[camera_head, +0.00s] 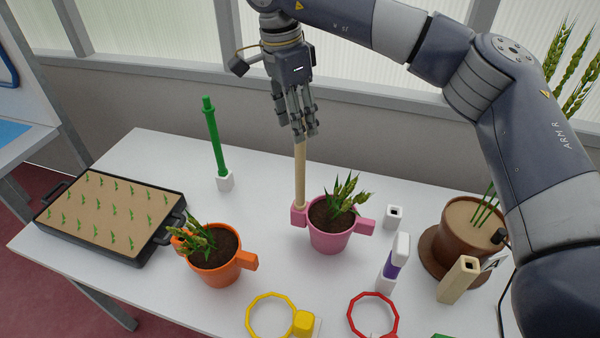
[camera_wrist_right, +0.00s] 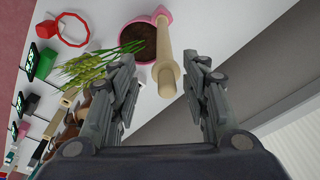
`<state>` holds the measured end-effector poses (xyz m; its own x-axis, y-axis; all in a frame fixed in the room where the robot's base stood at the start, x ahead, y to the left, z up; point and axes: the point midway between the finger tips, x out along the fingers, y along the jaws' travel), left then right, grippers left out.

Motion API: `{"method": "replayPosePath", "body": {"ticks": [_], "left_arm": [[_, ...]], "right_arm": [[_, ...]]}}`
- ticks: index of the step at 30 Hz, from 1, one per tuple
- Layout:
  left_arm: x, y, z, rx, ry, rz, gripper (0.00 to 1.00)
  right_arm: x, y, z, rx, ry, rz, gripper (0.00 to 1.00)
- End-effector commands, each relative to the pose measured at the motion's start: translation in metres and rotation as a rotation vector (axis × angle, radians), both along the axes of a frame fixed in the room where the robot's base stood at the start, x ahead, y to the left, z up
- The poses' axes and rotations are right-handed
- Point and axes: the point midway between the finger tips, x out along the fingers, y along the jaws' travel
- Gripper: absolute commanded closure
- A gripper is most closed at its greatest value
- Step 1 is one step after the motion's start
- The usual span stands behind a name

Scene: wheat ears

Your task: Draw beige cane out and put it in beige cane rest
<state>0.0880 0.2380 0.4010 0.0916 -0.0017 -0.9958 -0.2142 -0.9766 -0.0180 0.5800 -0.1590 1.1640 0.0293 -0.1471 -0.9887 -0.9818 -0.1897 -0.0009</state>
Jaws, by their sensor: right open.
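The beige cane (camera_head: 300,175) stands upright in a pink socket on the left side of the pink pot (camera_head: 330,238), which holds soil and wheat ears. My right gripper (camera_head: 298,118) is open, pointing down at the cane's top end. In the right wrist view the cane (camera_wrist_right: 166,55) lies between the open fingers (camera_wrist_right: 165,78), with a gap on both sides. A tall beige block (camera_head: 458,282) with a dark opening on top, which looks like the beige cane rest, stands at the right of the table. My left gripper is not in view.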

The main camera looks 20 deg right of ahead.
Motion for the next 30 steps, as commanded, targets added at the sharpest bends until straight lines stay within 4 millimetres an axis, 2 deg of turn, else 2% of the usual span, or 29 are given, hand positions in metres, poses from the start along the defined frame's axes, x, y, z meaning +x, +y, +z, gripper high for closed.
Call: {"method": "replayPosePath", "body": {"ticks": [3, 11, 15, 18, 22, 28, 30], "left_arm": [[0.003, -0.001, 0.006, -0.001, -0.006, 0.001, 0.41], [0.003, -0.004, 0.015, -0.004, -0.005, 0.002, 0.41], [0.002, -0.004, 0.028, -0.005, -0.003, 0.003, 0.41], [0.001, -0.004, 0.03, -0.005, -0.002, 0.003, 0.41], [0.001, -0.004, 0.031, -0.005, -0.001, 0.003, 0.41], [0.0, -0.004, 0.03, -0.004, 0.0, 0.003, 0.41], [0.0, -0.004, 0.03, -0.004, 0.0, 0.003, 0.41]], "right_arm": [[0.0, -0.003, -0.017, -0.002, 0.003, 0.001, 0.57], [0.003, -0.006, -0.037, -0.002, 0.004, -0.002, 0.57], [0.007, -0.008, -0.058, -0.002, 0.006, -0.001, 0.57], [0.008, -0.009, -0.072, -0.002, 0.004, 0.0, 0.57], [0.009, -0.01, -0.081, -0.001, 0.0, 0.0, 0.57], [0.009, -0.01, -0.082, -0.001, 0.0, 0.0, 0.57], [0.009, -0.01, -0.081, -0.001, 0.0, 0.0, 0.73]]}}
